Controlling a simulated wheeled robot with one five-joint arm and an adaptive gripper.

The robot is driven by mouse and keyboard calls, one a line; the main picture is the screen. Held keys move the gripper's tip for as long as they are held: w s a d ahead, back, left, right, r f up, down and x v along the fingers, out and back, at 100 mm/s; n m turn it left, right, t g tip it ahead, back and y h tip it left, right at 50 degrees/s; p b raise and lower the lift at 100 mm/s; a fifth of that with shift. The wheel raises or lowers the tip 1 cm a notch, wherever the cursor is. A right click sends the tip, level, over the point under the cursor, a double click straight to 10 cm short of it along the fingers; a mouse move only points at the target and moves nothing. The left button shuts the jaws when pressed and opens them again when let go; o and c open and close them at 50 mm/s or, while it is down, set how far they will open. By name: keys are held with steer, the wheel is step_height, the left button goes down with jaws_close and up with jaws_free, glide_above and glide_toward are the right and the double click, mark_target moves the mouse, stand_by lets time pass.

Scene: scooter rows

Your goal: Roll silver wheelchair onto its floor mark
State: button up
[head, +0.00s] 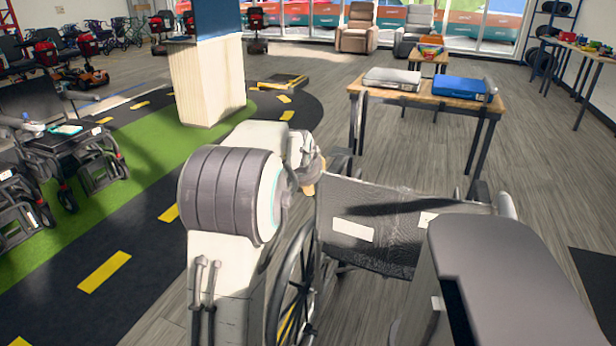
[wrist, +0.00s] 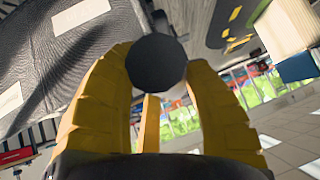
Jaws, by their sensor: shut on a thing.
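The silver wheelchair stands right in front of me, seen from behind. Its dark backrest (head: 368,238), with white patches, faces me, and its large left wheel (head: 292,285) shows below my arm. The right push handle (head: 506,205) is free. My gripper (head: 309,186) is at the left push handle. In the wrist view the yellow fingers (wrist: 155,72) are shut around this handle, whose round black end (wrist: 156,61) points at the camera. The backrest (wrist: 60,55) fills the upper left there. My arm hides part of the chair. I cannot make out the floor mark.
A wooden table (head: 425,95) with a blue case (head: 460,87) and a grey case (head: 392,79) stands ahead. A pillar (head: 208,80) stands ahead left. Parked wheelchairs (head: 70,160) line the left. A dark mat (head: 597,285) lies right. Grey floor between chair and table is open.

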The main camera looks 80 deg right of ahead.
steer(key=shift+s+a+f, duration=0.1)
steer(key=shift+s+f, duration=0.1)
steer(key=shift+f, duration=0.05)
steer(key=o, duration=1.4)
steer(key=shift+r, duration=0.1)
steer(key=shift+c, duration=0.2)
steer(key=shift+r, duration=0.1)
steer(key=shift+w+a+r, duration=0.1)
steer(key=shift+a+r, duration=0.15)
steer(key=shift+r, duration=0.15)
steer(key=v, duration=1.1)
steer(key=shift+f, duration=0.1)
